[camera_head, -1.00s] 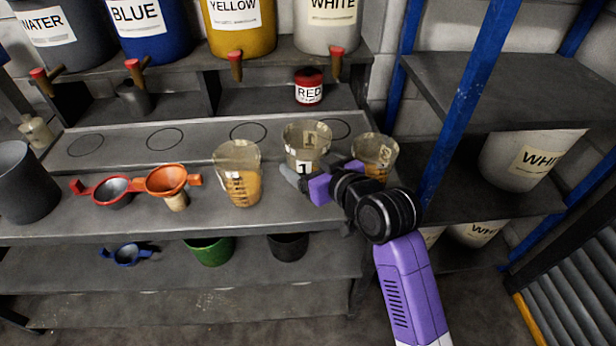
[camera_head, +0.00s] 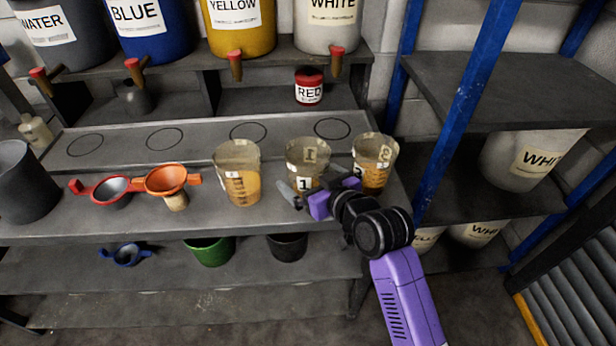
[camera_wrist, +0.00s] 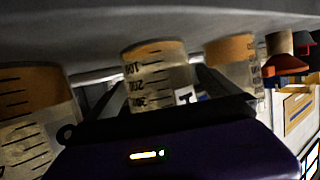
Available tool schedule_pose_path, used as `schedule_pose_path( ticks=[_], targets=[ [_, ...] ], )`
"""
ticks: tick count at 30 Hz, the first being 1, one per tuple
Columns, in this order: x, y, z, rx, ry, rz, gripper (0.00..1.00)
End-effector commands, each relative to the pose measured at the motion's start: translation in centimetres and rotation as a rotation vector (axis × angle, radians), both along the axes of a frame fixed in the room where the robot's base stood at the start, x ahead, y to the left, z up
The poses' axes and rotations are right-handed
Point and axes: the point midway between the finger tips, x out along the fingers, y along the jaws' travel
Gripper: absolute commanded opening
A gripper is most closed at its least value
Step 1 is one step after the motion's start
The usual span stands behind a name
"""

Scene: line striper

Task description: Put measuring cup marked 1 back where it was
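The measuring cup marked 1 (camera_head: 308,158) is a clear, tapered cup with amber contents, upright between two similar cups at the front of the counter. My gripper (camera_head: 318,194) reaches it from the front right, with a finger at each side. In the wrist view, which is upside down, the cup (camera_wrist: 157,75) sits between the fingers, which appear to press its sides. Its base is partly hidden by my gripper; I cannot tell whether it touches the counter. A measuring cup (camera_head: 238,170) stands to its left, and another (camera_head: 374,162) close to its right.
A raised ledge behind has several drawn circles, the rightmost circle (camera_head: 332,129) empty. A red jar (camera_head: 309,88) stands behind it. Orange (camera_head: 167,180) and red (camera_head: 112,190) funnels lie at left. A blue rack post (camera_head: 462,100) stands at right.

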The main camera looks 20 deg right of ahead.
Motion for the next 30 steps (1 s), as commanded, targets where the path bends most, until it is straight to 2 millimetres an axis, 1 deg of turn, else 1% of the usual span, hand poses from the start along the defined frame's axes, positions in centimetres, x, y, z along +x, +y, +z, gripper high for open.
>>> schedule_pose_path(
  ticks=[4,6,8,11,18,21,25,30],
  targets=[
    [0.0,0.0,0.1,0.000,0.000,0.000,1.00],
    [0.0,0.0,0.5,0.000,-0.001,0.000,1.00],
    [-0.5,-0.1,0.5,0.001,0.000,-0.001,1.00],
    [-1.9,-0.3,0.9,0.001,0.000,0.000,1.00],
    [-6.6,-1.0,2.6,0.001,-0.001,-0.001,1.00],
    [-8.3,-1.3,3.3,0.001,-0.001,0.000,1.00],
    [-10.0,-1.6,3.9,0.000,0.000,-0.002,1.00],
    [-11.0,-1.7,4.4,0.000,0.000,0.000,1.00]
  ],
)
